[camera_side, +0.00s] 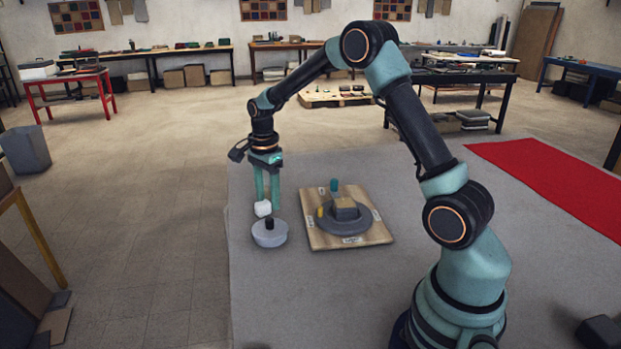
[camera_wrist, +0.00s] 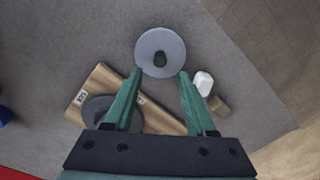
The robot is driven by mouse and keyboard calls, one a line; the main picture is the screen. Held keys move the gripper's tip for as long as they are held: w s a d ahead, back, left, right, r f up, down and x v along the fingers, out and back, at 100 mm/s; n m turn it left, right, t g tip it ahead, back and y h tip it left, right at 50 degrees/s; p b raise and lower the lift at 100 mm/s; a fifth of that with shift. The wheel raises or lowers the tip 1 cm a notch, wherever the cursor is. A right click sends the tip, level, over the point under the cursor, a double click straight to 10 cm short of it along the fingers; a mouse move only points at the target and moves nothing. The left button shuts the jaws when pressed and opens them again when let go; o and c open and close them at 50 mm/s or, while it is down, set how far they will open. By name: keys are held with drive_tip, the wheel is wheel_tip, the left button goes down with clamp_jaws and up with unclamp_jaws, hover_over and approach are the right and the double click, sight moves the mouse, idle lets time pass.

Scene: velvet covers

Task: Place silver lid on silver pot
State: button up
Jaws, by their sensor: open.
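A round silver lid (camera_side: 269,238) with a black knob stands on the grey mat, left of the wooden board. In the wrist view the lid (camera_wrist: 147,45) shows from above, just beyond my fingertips. I cannot tell whether it sits on a silver pot; no separate pot is clear. My gripper (camera_side: 268,204) is open, points down and is above and slightly behind the lid in the side view. In the wrist view my gripper (camera_wrist: 160,73) has its fingers spread, with nothing between them.
The mat in front of the lid is clear.

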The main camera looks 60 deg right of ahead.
sight(269, 219)
drive_tip(key=s+a+r+n+t, duration=0.1)
drive_tip(key=a+r+n, duration=0.1)
drive_tip(key=r, duration=0.4)
drive_tip(key=s+a+r+n, duration=0.1)
drive_tip(key=s+r+n, duration=0.1)
drive_tip(key=r, duration=0.4)
drive_tip(key=s+a+r+n+t, duration=0.1)
drive_tip(key=s+a+n+t, duration=0.1)
drive_tip(key=s+a+n, duration=0.2)
drive_tip(key=s+a+r+n+t, duration=0.1)
drive_tip(key=s+a+n, duration=0.4)
drive_tip(key=s+n, duration=0.5)
drive_tip(key=shift+s+r+n+t, duration=0.25)
drive_tip(key=shift+r+n+t, duration=0.1)
drive_tip(key=shift+n+t, duration=0.6)
